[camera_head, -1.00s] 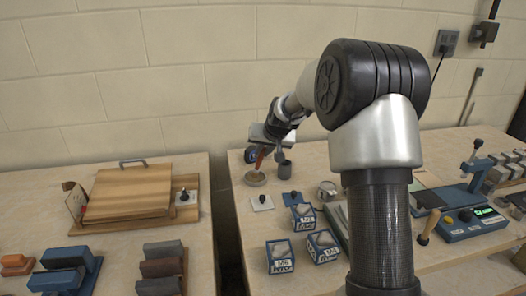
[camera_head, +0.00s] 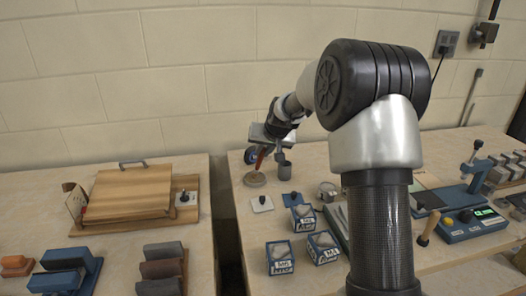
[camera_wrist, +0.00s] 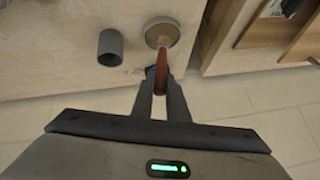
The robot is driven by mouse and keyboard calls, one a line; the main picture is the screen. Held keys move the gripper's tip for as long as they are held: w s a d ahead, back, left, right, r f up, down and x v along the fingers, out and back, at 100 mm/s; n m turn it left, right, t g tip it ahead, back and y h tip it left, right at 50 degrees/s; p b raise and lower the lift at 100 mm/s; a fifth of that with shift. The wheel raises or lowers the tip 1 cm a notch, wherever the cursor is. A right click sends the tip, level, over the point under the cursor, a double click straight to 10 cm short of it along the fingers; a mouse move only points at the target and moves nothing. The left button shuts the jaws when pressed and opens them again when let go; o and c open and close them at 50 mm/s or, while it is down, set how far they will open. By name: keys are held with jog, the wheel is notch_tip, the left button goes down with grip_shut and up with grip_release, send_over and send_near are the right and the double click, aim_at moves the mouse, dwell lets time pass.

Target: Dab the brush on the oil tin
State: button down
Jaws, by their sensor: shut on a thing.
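My gripper (camera_wrist: 160,100) is shut on the red-brown handle of the brush (camera_wrist: 161,72), which also shows in the head view (camera_head: 260,160). The oil tin (camera_wrist: 171,27) is a low, round, tan-topped tin on the bench, and it stands at the back left of the right-hand bench in the head view (camera_head: 255,180). The brush points down with its lower end at the tin. I cannot tell whether the bristles touch the tin. The bristles are mostly hidden in the wrist view.
A grey cup (camera_head: 285,171) stands close to the right of the tin. A small white plate (camera_head: 262,204) and labelled blue tubs (camera_head: 280,257) lie nearer on the same bench. A gap separates this bench from the left one with the wooden box (camera_head: 130,190).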

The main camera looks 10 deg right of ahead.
jog(key=shift+r+p, duration=1.75)
jog(key=shift+r, duration=1.55)
